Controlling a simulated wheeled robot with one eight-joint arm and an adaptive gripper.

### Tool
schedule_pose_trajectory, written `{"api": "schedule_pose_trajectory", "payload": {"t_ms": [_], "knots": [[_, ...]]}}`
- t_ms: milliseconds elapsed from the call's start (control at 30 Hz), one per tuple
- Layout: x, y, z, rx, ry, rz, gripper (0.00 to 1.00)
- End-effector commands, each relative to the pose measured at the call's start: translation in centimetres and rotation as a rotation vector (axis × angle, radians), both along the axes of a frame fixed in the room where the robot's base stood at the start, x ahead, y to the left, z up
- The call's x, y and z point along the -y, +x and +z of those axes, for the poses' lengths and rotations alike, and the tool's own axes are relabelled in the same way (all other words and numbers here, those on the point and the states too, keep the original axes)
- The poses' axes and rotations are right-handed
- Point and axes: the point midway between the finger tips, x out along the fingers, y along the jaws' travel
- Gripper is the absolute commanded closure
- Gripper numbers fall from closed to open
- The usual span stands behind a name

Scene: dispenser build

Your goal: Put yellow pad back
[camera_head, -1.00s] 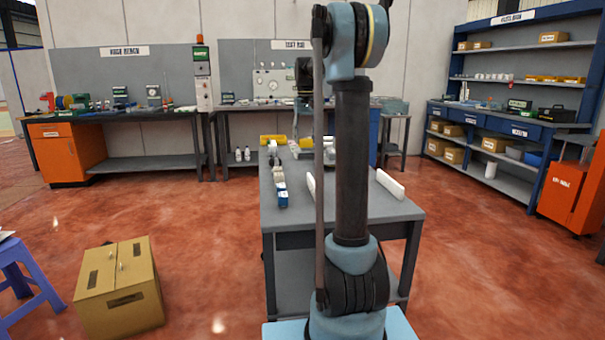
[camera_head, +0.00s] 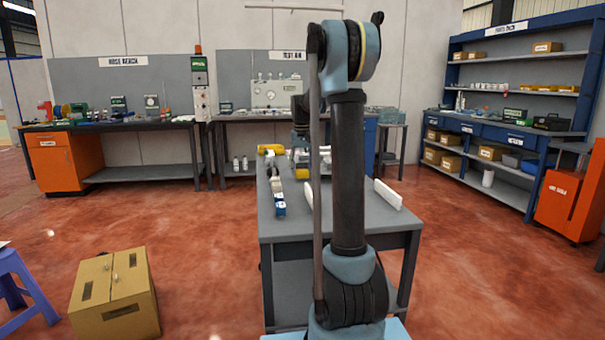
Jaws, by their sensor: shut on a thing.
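A small yellow piece (camera_head: 302,174), which looks like the yellow pad, shows low over the grey table (camera_head: 345,222), just left of my arm's dark link. My gripper (camera_head: 301,160) is at the far part of the table, small and partly hidden by my own arm. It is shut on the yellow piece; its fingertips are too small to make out. Whether the piece touches the table I cannot tell. A second yellow piece, a rounded one (camera_head: 270,149), lies at the table's far left corner.
A row of small parts ending in a blue-and-white block (camera_head: 279,206) runs along the table's left side. A white bar (camera_head: 388,194) lies at the right. The front of the tabletop is clear. A cardboard box (camera_head: 115,295) stands on the floor at left.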

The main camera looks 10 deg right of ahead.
Motion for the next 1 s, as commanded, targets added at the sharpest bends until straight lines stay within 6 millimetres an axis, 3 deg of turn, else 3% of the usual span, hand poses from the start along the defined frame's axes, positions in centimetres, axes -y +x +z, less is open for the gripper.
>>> {"api": "schedule_pose_trajectory", "payload": {"t_ms": [100, 367, 400, 467, 833, 1000], "knots": [[0.0, 0.0, -1.1, 0.000, 0.000, 0.000, 0.70], [0.1, 0.0, -1.2, 0.000, 0.000, -0.001, 0.70], [0.1, 0.0, -1.2, 0.000, 0.000, -0.001, 0.44], [0.1, 0.0, -1.2, 0.000, 0.000, -0.001, 0.31], [0.2, 0.0, -1.1, 0.000, 0.000, -0.002, 0.31], [0.2, 0.0, 0.3, 0.000, 0.000, -0.002, 0.31]]}}
